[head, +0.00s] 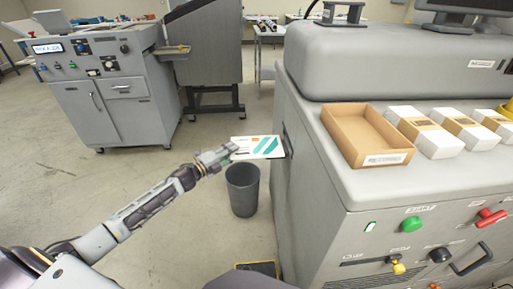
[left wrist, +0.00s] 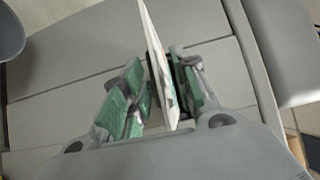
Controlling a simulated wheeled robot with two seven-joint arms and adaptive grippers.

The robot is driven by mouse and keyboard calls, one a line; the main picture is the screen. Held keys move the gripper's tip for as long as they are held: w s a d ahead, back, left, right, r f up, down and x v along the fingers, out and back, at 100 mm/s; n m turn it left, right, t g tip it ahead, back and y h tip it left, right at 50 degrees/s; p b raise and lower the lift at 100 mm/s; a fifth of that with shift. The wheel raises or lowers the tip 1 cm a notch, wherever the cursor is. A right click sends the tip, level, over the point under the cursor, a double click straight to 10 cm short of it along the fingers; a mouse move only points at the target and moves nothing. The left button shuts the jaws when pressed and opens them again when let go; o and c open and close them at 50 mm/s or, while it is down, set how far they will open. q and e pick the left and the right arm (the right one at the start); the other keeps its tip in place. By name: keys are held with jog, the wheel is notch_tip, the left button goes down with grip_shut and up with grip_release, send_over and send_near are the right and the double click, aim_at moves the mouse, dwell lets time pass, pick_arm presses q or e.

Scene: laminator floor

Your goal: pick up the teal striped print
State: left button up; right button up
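The teal striped print (head: 268,147), a white card with teal stripes and a small orange mark, juts from the slot in the side of the large grey machine (head: 300,165). My left gripper (head: 230,154) is at the print's left end. In the left wrist view the print (left wrist: 156,55) shows nearly edge-on between the fingers of my left gripper (left wrist: 160,90). The fingers stand apart, with a gap between the left pad and the print; contact on the right side is hard to tell. My right gripper is not in view.
A dark bin (head: 242,190) stands on the floor below the print. A cardboard tray (head: 338,150) and several white boxes (head: 424,133) sit on the machine top. Another grey machine (head: 105,95) stands at the back left. Floor between is clear.

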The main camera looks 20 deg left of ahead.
aim_at(256, 146)
pick_arm(q)
jog(key=shift+x, duration=0.85)
jog(key=shift+w+d, duration=0.2)
jog(key=shift+w, duration=0.35)
jog(key=shift+w+d, duration=0.2)
jog(key=shift+w, duration=0.3)
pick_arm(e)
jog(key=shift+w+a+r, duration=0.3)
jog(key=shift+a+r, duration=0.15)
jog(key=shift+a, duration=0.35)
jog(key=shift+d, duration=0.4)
pick_arm(q)
grip_shut()
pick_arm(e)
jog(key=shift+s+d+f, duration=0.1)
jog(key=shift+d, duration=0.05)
